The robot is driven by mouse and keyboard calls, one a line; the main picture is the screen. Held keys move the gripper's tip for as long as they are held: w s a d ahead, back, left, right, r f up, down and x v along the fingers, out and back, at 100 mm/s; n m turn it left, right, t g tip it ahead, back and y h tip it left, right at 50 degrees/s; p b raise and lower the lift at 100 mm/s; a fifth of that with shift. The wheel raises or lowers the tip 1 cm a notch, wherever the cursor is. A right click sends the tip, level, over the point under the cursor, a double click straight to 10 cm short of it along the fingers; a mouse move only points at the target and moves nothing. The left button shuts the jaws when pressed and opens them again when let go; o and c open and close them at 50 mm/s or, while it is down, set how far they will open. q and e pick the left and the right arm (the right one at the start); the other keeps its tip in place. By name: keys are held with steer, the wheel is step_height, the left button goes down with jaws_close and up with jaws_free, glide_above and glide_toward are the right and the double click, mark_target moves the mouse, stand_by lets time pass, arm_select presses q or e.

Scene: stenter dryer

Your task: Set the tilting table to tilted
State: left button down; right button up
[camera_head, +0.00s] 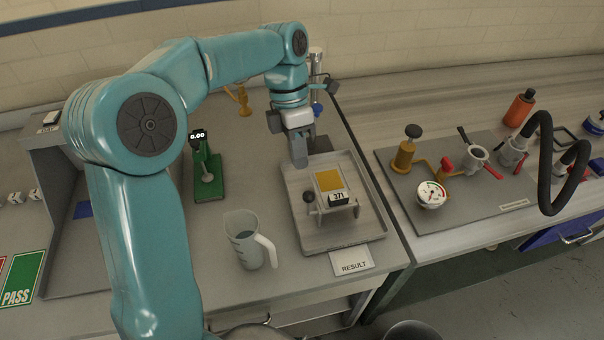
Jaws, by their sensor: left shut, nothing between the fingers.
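What looks like the tilting table (329,181) is a small stand with a yellow top, a dark label reading 371 and a dark knob (309,196) at its left side. It sits inside a shallow grey tray (335,241). I cannot clearly tell its tilt angle from here. My left gripper (299,161) points down over the back left part of the tray, behind the stand and apart from the knob. Its fingers are shut with nothing between them. My left arm crosses from the lower left and hides part of the bench. My right gripper is out of view.
A clear jug (249,240) stands left of the tray, and a green gauge stand (207,175) is farther left. A RESULT card (351,262) lies in front of the tray. A valve and gauge panel (453,190) lies on the right bench, beyond a gap.

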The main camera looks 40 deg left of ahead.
arm_select(q)
steer(key=x, duration=0.5)
steer(key=shift+a, duration=0.1)
stand_by(0.3)
